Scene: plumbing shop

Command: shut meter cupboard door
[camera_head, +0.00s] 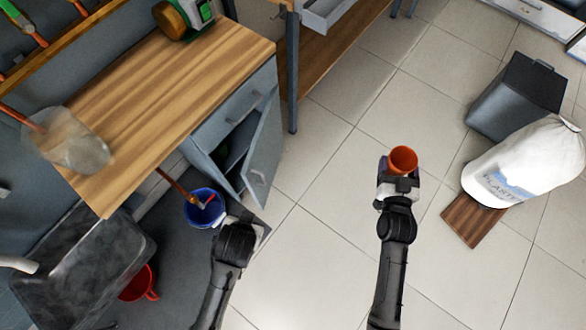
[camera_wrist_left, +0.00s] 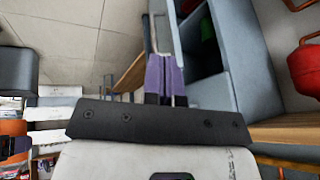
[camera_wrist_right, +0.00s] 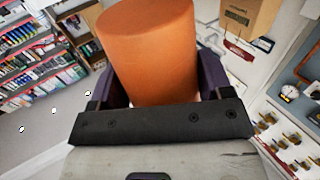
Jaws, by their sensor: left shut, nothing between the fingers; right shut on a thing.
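The cupboard door (camera_head: 262,150) stands open on the grey cabinet under the wooden worktop. Shelves show in the dark gap behind it. My left gripper (camera_head: 262,222) is shut and empty, just below the door's lower end in the head view; its purple fingers (camera_wrist_left: 165,78) show in the left wrist view, in front of the open cupboard (camera_wrist_left: 204,60). I cannot tell whether they touch the door. My right gripper (camera_head: 400,172) is shut on an orange cylinder (camera_head: 403,160), held over the tiled floor; the cylinder fills the middle of the right wrist view (camera_wrist_right: 152,50).
A blue bucket (camera_head: 203,208) stands beside my left gripper, with a copper pipe leaning over it. A red bucket (camera_head: 139,284) is near the sink (camera_head: 85,268). A white sack (camera_head: 525,162) and a grey bin (camera_head: 515,95) stand at right. The floor between is clear.

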